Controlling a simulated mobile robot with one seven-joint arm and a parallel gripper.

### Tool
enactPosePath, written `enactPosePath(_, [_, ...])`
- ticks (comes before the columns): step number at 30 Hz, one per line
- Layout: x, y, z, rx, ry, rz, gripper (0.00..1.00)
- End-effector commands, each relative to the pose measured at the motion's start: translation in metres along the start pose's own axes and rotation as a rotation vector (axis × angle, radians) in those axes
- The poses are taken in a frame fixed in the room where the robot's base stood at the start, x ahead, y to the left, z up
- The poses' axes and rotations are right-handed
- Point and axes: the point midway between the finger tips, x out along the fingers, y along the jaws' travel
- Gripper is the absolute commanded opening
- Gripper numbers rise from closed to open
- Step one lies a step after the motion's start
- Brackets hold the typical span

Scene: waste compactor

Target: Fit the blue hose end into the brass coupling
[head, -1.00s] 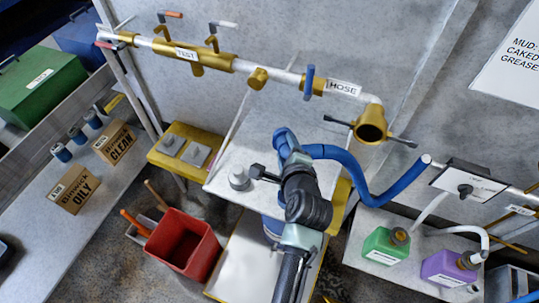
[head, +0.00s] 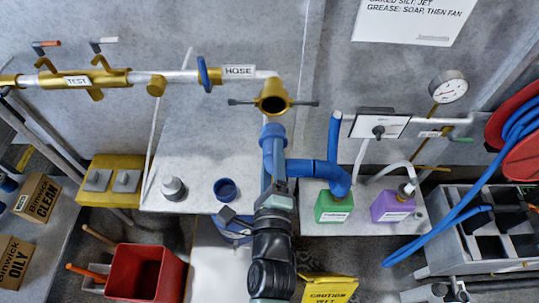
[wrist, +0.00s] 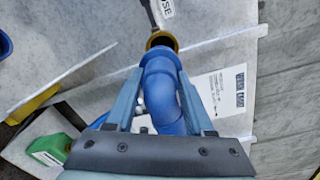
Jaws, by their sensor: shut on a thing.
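My gripper (head: 273,152) is shut on the blue hose (head: 312,168) close to its wide end (head: 271,132). The brass coupling (head: 272,98), with dark side handles, hangs open-mouthed at the right end of the pipe labelled HOSE. The hose end is just below the coupling in the head view. In the wrist view the blue hose end (wrist: 160,62) lies between my gripper's fingers (wrist: 158,88) and points at the brass coupling (wrist: 161,40). It hides the coupling's lower part; I cannot tell whether they touch.
A blue cup-like part (head: 226,190) and a grey knob (head: 173,188) are on the bench left of my arm. A green jug (head: 334,206) and a purple jug (head: 393,205) stand right. A red bin (head: 146,274) and yellow caution sign (head: 328,288) are below.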

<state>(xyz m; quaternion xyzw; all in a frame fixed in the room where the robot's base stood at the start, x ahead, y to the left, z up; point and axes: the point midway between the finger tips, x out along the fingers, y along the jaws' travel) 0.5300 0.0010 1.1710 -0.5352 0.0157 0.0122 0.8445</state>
Motion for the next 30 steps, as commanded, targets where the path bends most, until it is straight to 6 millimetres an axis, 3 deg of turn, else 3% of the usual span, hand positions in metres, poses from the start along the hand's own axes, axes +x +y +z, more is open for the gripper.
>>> enactPosePath(5, [0.003,-0.003,0.001,-0.022,0.0,-0.011,0.0])
enactPosePath(21, [0.049,-0.005,0.002,-0.021,0.001,-0.01,0.0])
enactPosePath(30, [0.057,-0.004,0.002,-0.022,0.0,-0.01,0.0])
